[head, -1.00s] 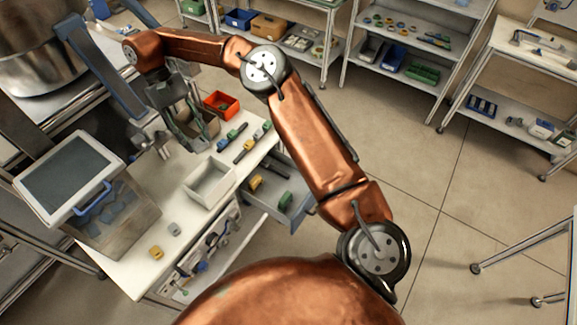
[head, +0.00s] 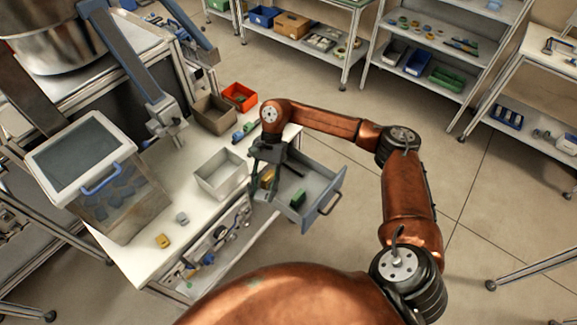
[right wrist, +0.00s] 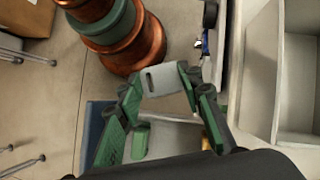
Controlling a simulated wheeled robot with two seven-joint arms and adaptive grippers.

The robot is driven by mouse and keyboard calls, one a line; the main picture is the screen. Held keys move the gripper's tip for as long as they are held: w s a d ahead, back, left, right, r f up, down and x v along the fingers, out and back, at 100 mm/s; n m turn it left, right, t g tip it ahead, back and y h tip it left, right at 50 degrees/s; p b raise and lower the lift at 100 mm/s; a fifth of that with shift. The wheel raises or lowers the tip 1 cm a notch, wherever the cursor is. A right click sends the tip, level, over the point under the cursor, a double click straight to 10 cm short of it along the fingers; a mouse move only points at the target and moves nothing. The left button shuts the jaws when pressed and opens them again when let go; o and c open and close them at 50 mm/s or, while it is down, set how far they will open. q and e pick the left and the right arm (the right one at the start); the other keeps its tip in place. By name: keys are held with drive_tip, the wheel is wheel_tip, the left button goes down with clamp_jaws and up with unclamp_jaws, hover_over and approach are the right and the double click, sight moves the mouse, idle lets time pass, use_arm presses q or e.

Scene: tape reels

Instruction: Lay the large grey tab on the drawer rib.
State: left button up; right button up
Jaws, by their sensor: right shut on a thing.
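My right gripper (head: 264,187) is over the near-left part of the open grey drawer (head: 327,195). In the right wrist view its green-padded fingers are shut on a light grey tab (right wrist: 165,80) with a dark slot. The tab is held up at the fingertips, with the drawer below. In the head view the tab cannot be told apart from the fingers. A green block (head: 298,199) and a yellow block (head: 267,177) lie in the drawer. The rib is not clearly visible.
An empty whitish bin (head: 221,175) stands on the white table beside the drawer. A brown bin (head: 214,114) and an orange bin (head: 240,96) stand farther back. A small grey piece (head: 182,217) and a yellow piece (head: 162,241) lie near the table's front.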

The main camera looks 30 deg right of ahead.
drive_tip(key=f+m+t, duration=0.1)
drive_tip(key=m, duration=0.1)
drive_tip(key=f+m+t+y+b, duration=0.1)
drive_tip(key=f+m, duration=0.1)
drive_tip(key=s+d+f+m+t, duration=0.1)
drive_tip(key=m, duration=0.1)
drive_tip(key=shift+s+f+b, duration=0.1)
drive_tip(key=shift+f+b, duration=0.1)
drive_tip(key=shift+b, duration=0.1)
drive_tip(key=w+d+r+m+t+h+b, duration=0.2)
drive_tip(key=d+m+t+h+b, duration=0.2)
drive_tip(key=d+m+t, duration=0.7)
drive_tip(key=m+g, duration=0.3)
drive_tip(key=m, duration=0.2)
approach(294, 167)
drive_tip(key=shift+w+a+f+b, duration=0.1)
drive_tip(key=shift+w+a+b, duration=0.2)
drive_tip(key=shift+w, duration=0.3)
drive_tip(key=shift+w+a+f+b, duration=0.15)
drive_tip(key=shift+w+a, duration=0.15)
drive_tip(key=shift+w, duration=0.25)
drive_tip(key=shift+w+d+f, duration=0.1)
drive_tip(key=shift+w+f, duration=0.15)
drive_tip(key=shift+f, duration=0.05)
wheel_tip(294, 167, down, 4)
drive_tip(key=shift+w+d+r, duration=0.1)
drive_tip(key=shift+d+r, duration=0.1)
drive_tip(key=o, duration=0.5)
drive_tip(key=shift+g, duration=0.3)
